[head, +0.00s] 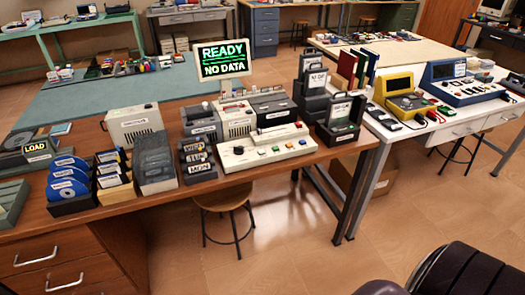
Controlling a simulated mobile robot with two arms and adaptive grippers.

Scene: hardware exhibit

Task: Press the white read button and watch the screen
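The screen (222,58) stands upright at the back of the wooden desk. It shows "READY" in green above "NO DATA" in white. A cream console (240,163) sits at the desk's front edge, below the screen in the picture. Its sloped top carries a dark knob and several small coloured buttons, among them green, blue and orange ones. The buttons are too small here for me to tell surely which is the white read button. Neither of my grippers is in view, and nothing touches the console.
Disk racks (72,205), a grey file box (155,163) and a small rack (197,162) stand left of the console. A black card holder (340,133) stands right of it. A stool (222,200) is under the desk.

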